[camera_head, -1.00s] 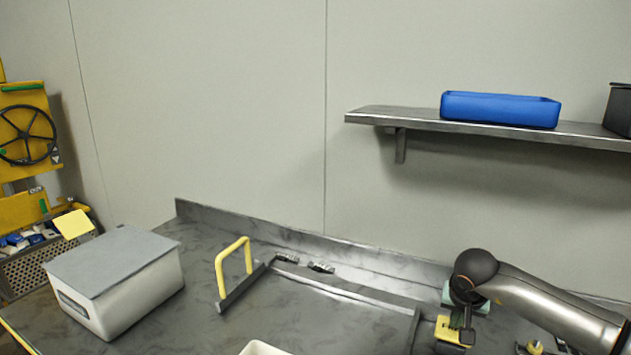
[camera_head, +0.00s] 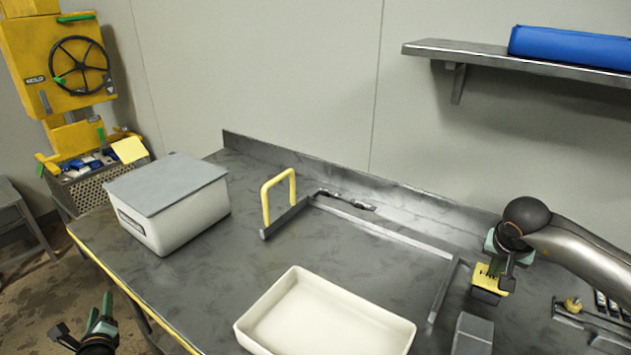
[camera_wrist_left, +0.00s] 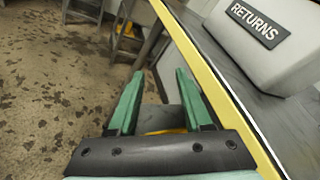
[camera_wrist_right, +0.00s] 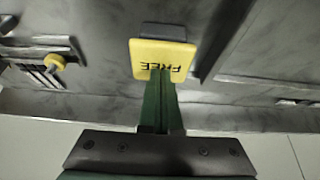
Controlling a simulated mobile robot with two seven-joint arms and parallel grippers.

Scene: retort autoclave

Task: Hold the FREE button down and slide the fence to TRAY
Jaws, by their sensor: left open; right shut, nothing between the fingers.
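The yellow FREE button (camera_head: 489,278) sits on a dark block at the right of the bench; it also shows in the right wrist view (camera_wrist_right: 161,60). My right gripper (camera_head: 507,271) is shut and empty, its fingertips at the button's edge in the right wrist view (camera_wrist_right: 160,84); I cannot tell whether the button is pressed. The fence (camera_head: 284,217) is a dark bar with a yellow loop handle (camera_head: 279,198), at the left end of a rail (camera_head: 380,229). My left gripper (camera_head: 84,330) is open and empty, off the bench's left front edge, also in the left wrist view (camera_wrist_left: 157,95).
A cream tray (camera_head: 372,319) stands at the front middle. A lidded white RETURNS box (camera_head: 180,222) stands left of the fence. A grey block (camera_head: 473,333) is at the front right. A blue bin (camera_head: 575,47) sits on the wall shelf (camera_head: 470,57).

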